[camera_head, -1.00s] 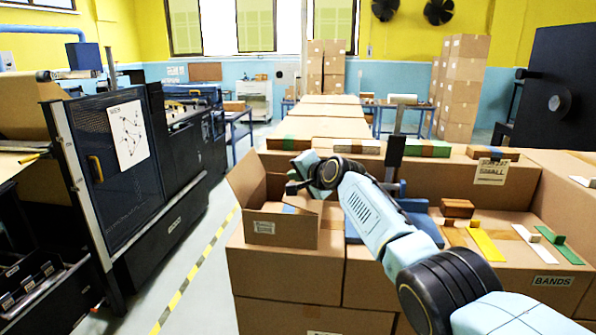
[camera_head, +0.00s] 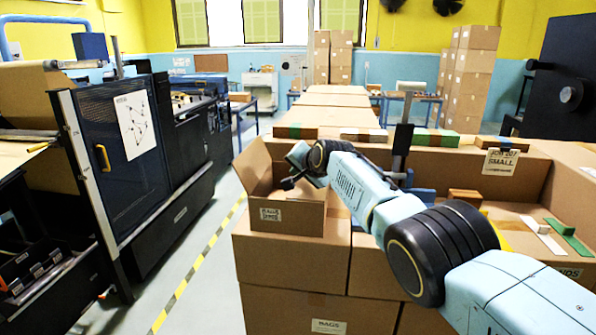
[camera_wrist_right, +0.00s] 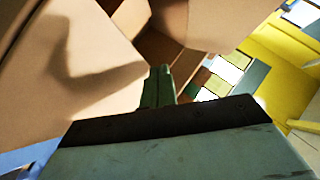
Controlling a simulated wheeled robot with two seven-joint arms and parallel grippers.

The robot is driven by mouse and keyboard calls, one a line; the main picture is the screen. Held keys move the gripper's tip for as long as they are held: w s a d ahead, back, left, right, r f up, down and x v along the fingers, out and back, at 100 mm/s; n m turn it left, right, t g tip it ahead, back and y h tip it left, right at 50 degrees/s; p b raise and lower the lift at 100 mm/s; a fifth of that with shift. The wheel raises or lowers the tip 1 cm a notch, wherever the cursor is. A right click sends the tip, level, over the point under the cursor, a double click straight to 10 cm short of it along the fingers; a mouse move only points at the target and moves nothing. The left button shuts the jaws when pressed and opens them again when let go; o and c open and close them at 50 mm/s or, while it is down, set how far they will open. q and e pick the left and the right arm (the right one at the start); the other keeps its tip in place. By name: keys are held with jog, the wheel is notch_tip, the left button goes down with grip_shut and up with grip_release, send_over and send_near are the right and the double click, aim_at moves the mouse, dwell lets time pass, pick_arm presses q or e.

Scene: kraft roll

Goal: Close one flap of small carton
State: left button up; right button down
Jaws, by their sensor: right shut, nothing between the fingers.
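The small carton (camera_head: 292,217) is a brown open box standing on larger cartons left of centre in the head view. One flap (camera_head: 252,166) stands up and leans outward at its left side. My right gripper (camera_head: 287,184) is shut and empty at the carton's top opening, just right of the raised flap. I cannot tell whether it touches the carton. In the right wrist view, the dark green fingertips (camera_wrist_right: 158,86) are together in front of brown cardboard (camera_wrist_right: 80,60). My right forearm hides part of the carton's right side. My left gripper is not in view.
Larger cartons (camera_head: 290,262) form the work surface. Right of my arm lie a brown block (camera_head: 465,197) and a green strip (camera_head: 566,236). A dark upright post (camera_head: 402,150) stands behind my forearm. A black machine (camera_head: 130,150) stands left, across a floor aisle.

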jog(key=shift+r, duration=0.15)
dwell(0.4)
jog(key=shift+r+p, duration=0.7)
jog(key=shift+p, duration=0.1)
